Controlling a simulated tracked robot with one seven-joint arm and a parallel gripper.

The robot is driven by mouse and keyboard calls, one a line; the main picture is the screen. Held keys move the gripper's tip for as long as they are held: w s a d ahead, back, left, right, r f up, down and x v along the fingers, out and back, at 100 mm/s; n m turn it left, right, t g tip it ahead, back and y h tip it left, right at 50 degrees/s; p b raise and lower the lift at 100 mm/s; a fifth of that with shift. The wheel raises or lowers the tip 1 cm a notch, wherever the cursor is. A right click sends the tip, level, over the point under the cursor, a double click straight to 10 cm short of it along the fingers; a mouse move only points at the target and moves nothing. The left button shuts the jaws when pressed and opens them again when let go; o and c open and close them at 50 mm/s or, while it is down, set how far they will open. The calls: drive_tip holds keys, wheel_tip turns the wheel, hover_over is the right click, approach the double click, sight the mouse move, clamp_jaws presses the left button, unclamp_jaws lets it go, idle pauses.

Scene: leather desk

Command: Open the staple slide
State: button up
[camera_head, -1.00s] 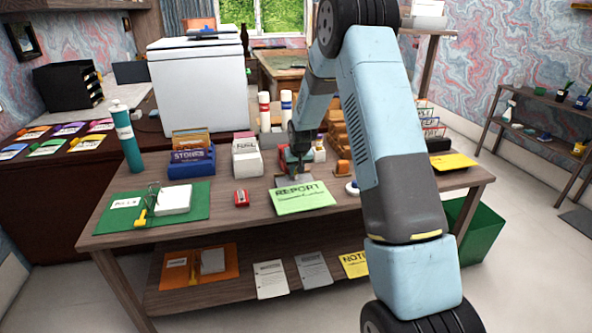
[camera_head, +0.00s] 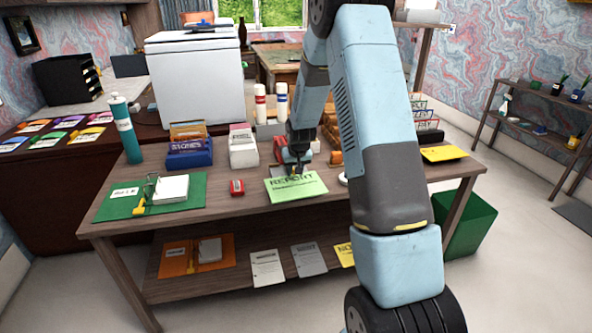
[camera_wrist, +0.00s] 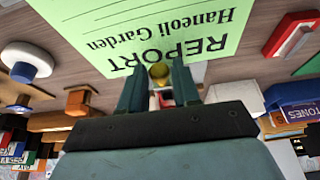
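A green REPORT sheet (camera_head: 297,187) lies at the front of the desk; it fills the upper part of the wrist view (camera_wrist: 140,30). My gripper (camera_head: 294,168) is low, just behind the sheet. In the wrist view, my gripper (camera_wrist: 158,80) has its two teal fingers apart, with a small round yellow knob (camera_wrist: 159,71) between the tips. I cannot tell whether the fingers touch the knob. A red item (camera_head: 280,150) stands just behind my gripper, partly covered by it. No staple slide is clear; the knob may be part of it.
A red sharpener-like item (camera_head: 237,187) lies left of the sheet. A round white-and-blue item (camera_wrist: 27,62) and a wooden block (camera_wrist: 80,100) are near my gripper. A green folder (camera_head: 190,200) lies at left.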

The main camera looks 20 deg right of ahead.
drive_tip(key=shift+o, duration=1.4)
drive_tip(key=v, duration=1.3)
drive_tip(key=shift+s+r, duration=0.2)
drive_tip(key=shift+r, duration=0.15)
drive_tip(key=s+a+r, duration=0.3)
drive_tip(key=s+r, duration=1.2)
drive_tip(key=s, duration=0.1)
drive_tip(key=s+a+r, duration=0.1)
drive_tip(key=s+r, duration=0.1)
drive_tip(key=s, duration=0.8)
drive_tip(key=s+a+r+n+t, duration=0.1)
drive_tip(key=s+r, duration=0.1)
drive_tip(key=s, duration=0.9)
drive_tip(key=shift+s+a, duration=0.2)
